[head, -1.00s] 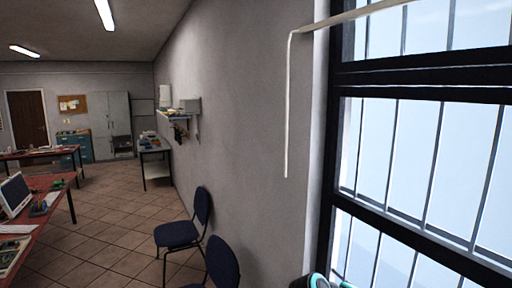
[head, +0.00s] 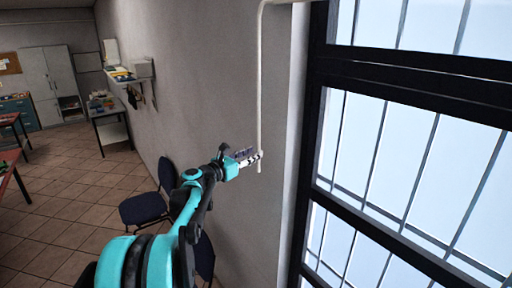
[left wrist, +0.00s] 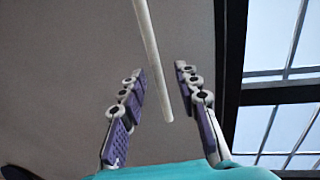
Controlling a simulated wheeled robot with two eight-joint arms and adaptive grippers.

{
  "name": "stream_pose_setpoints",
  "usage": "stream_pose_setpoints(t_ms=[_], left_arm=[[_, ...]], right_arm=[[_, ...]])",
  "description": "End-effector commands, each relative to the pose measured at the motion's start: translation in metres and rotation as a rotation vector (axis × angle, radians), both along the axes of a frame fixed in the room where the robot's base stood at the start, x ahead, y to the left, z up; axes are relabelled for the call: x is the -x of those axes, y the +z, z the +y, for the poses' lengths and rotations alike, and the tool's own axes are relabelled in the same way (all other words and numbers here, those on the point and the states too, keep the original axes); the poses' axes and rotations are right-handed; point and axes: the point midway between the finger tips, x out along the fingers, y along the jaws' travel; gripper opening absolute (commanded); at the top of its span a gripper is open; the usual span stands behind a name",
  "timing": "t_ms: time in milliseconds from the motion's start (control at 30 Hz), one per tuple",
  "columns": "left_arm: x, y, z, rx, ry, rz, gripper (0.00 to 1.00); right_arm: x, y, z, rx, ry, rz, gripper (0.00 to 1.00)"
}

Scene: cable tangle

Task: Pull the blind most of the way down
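A thin white pull rod (head: 260,85) hangs straight down beside the window, from a white bar (head: 285,2) at the top edge of the head view. No lowered blind covers the visible panes. My teal left gripper (head: 252,158) is at the rod's lower end. In the left wrist view, the rod (left wrist: 151,60) comes down from the top and its free end lies between the two open fingers (left wrist: 160,95), with gaps on both sides. No finger visibly touches it. My right gripper is not in view.
The dark-framed, barred window (head: 400,180) fills the right side. The grey wall (head: 215,80) is close behind the rod. A dark blue chair (head: 145,207) stands below by the wall, and a wall shelf (head: 135,75) is farther back.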

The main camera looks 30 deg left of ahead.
Motion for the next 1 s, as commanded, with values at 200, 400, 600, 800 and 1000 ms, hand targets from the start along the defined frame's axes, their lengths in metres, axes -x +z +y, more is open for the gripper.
stream_pose_setpoints(t_ms=[200, 400, 600, 800, 1000], left_arm=[[-0.031, 0.001, -0.007, -0.002, -0.001, 0.001, 0.32], [-0.039, 0.001, -0.008, -0.002, 0.0, 0.001, 0.32], [-0.039, 0.0, -0.008, -0.003, 0.0, 0.0, 0.29], [-0.039, 0.0, -0.008, -0.003, 0.001, 0.0, 0.0], [-0.039, 0.0, -0.008, -0.003, 0.001, 0.0, 0.0]], right_arm=[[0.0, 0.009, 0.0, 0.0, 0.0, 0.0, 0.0], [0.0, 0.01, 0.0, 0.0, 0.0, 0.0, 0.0], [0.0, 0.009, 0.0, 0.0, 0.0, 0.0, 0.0], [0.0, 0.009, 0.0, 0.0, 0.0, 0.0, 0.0], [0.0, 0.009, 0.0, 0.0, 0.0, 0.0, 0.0]])
